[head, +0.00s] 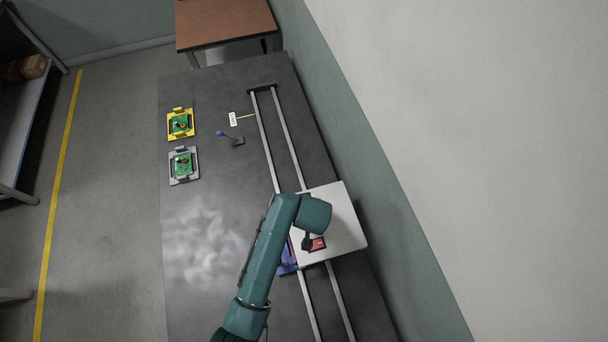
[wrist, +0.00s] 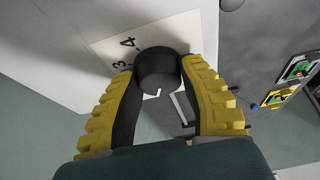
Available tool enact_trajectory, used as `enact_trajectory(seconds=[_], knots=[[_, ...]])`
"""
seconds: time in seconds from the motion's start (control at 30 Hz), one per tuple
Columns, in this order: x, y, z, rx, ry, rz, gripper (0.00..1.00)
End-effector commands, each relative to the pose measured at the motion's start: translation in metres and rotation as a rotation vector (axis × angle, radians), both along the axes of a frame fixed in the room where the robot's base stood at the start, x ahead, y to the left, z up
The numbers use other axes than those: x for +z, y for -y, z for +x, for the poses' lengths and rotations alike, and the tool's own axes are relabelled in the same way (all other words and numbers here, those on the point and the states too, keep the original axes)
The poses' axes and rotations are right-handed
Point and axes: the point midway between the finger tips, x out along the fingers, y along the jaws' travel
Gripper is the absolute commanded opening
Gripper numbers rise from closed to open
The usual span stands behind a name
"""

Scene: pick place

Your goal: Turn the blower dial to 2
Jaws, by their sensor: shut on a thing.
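The blower dial (wrist: 158,70) is a round black knob with a short white mark on its lower edge in the wrist view. It sits on a white panel (wrist: 178,32) printed with a 3 and a 4; other numbers are hidden. My gripper (wrist: 160,75) has its yellow ribbed fingers on both sides of the knob, shut on it. In the head view the white box (head: 343,215) stands on the rails under my wrist. The dial is hidden there, and my gripper is mostly hidden by my arm.
A red part (head: 318,244) shows on the box beside my wrist. Two green boards in a yellow holder (head: 181,111) and a grey holder (head: 171,180), and a blue-knobbed lever (head: 220,134), are on the dark table (head: 200,280). The wall is close on the right.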

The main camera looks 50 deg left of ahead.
Motion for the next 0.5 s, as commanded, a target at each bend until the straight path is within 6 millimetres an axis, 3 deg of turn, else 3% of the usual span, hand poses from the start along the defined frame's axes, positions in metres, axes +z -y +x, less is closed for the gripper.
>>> enact_trajectory(seconds=[0.5], knots=[[-0.0018, 0.0004, -0.003, -0.372, -0.006, -0.004, 0.06]])
